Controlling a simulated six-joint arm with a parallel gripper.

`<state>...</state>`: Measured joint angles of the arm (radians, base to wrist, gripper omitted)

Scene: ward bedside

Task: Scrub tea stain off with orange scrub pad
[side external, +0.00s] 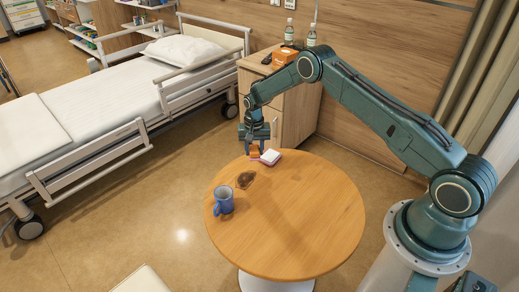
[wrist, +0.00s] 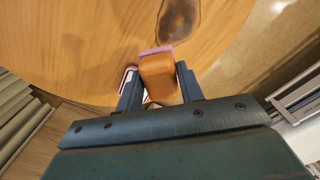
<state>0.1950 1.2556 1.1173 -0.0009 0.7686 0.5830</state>
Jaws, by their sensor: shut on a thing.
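My gripper (side external: 252,146) is at the far edge of the round wooden table. In the wrist view my gripper (wrist: 158,88) is shut on the orange scrub pad (wrist: 159,80), which has a pink layer along its far end. The orange pad (side external: 254,154) shows only in small part in the side view. The dark brown tea stain (side external: 245,180) lies on the tabletop, just nearer the camera than the pad. In the wrist view the stain (wrist: 178,18) is ahead of the pad and cut by the top edge. The pad is apart from the stain.
A white and pink block (side external: 271,156) is right beside my gripper, partly hidden in the wrist view. A blue mug (side external: 223,200) stands at the table's left edge. The front and right of the round table (side external: 310,220) are clear. A bedside cabinet (side external: 290,112) stands behind.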

